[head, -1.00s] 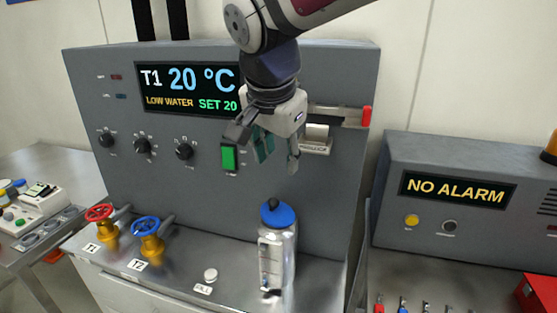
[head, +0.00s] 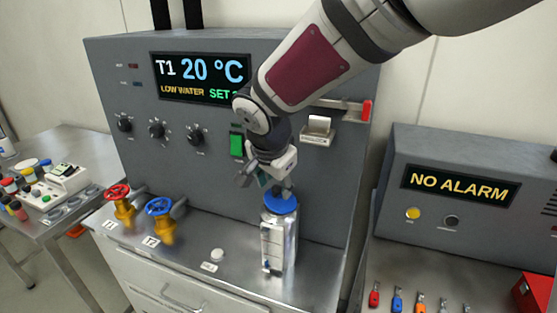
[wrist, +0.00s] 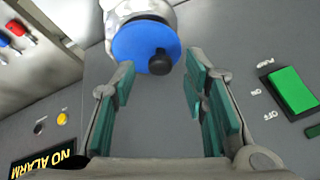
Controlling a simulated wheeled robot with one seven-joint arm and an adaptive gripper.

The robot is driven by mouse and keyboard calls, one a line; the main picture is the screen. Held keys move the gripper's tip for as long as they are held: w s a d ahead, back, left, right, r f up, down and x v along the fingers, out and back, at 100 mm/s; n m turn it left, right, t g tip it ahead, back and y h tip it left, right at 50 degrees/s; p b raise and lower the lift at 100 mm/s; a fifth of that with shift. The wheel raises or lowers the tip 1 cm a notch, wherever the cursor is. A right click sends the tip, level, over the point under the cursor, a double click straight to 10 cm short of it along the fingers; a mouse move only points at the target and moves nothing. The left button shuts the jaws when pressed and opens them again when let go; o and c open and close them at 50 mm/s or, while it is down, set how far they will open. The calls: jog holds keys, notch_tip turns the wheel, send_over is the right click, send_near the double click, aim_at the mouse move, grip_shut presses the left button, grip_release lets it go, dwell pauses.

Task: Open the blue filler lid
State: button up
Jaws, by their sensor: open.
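The blue filler lid (head: 281,201) sits on top of a silver cylindrical vessel (head: 277,243) on the metal bench. It looks closed. In the wrist view the blue lid (wrist: 146,44) has a black knob (wrist: 160,62) and lies just beyond the fingertips, between their lines. My gripper (head: 268,182) is just above and slightly left of the lid in the head view. In the wrist view my gripper (wrist: 158,78) has its green-padded fingers spread apart with nothing between them. The knob is partly hidden by the gripper in the head view.
A grey control panel (head: 110,80) stands behind the vessel, with a green switch (head: 237,145) near my gripper. Red (head: 118,193) and blue (head: 160,206) valve wheels stand to the left. A white button (head: 217,255) lies left of the vessel.

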jog(key=shift+x, duration=0.9)
grip_shut()
